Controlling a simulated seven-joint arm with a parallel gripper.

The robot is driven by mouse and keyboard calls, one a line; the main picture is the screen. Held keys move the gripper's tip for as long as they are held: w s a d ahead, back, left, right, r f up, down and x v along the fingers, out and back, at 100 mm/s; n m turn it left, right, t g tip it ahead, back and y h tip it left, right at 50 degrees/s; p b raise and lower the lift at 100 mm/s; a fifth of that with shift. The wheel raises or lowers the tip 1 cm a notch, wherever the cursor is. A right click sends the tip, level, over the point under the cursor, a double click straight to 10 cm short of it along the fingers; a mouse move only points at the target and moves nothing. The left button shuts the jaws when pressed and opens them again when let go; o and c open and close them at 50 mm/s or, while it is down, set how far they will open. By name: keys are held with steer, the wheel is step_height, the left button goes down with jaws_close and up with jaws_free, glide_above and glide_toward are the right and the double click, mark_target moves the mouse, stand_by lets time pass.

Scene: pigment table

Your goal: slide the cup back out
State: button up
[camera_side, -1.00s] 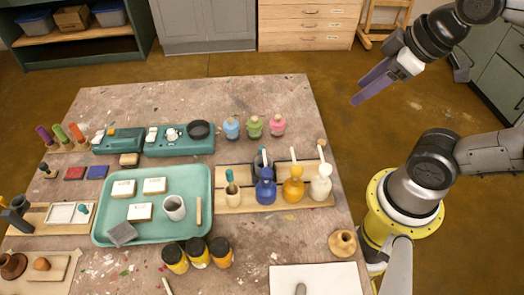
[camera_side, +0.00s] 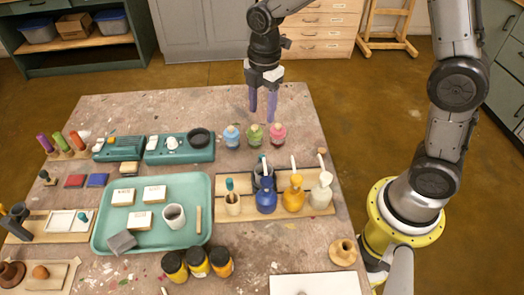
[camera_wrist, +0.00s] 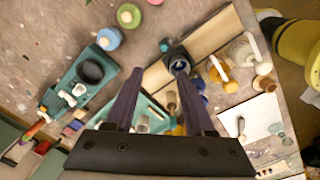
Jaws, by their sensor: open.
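A dark grey cup (camera_side: 258,183) stands at the back of the wooden rack (camera_side: 320,207), partly hidden behind a blue bottle (camera_side: 266,200). In the wrist view the dark cup (camera_wrist: 178,60) shows its round opening just past the right fingertip. A whitish cup (camera_side: 174,216) stands upright on the teal tray (camera_side: 100,222). The frames do not show which cup the task means. My gripper (camera_side: 262,112) is open and empty, fingers pointing down, above the back part of the table, behind the rack. It also shows in the wrist view (camera_wrist: 159,78), its purple fingers spread apart.
Blue, green and pink jars (camera_side: 254,132) stand between my gripper and the rack. Yellow (camera_side: 293,190) and white (camera_side: 321,193) bottles stand in the rack. Yellow-labelled dark jars (camera_side: 197,257) stand in front of the tray. The back of the table is clear.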

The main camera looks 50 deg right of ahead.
mark_target(261, 156)
step_height(261, 156, down, 15)
steer(key=shift+s+a+f, duration=0.15)
steer(key=shift+f, duration=0.05)
stand_by(0.4)
jaws_close()
steer(key=shift+a+r, duration=0.1)
stand_by(1.3)
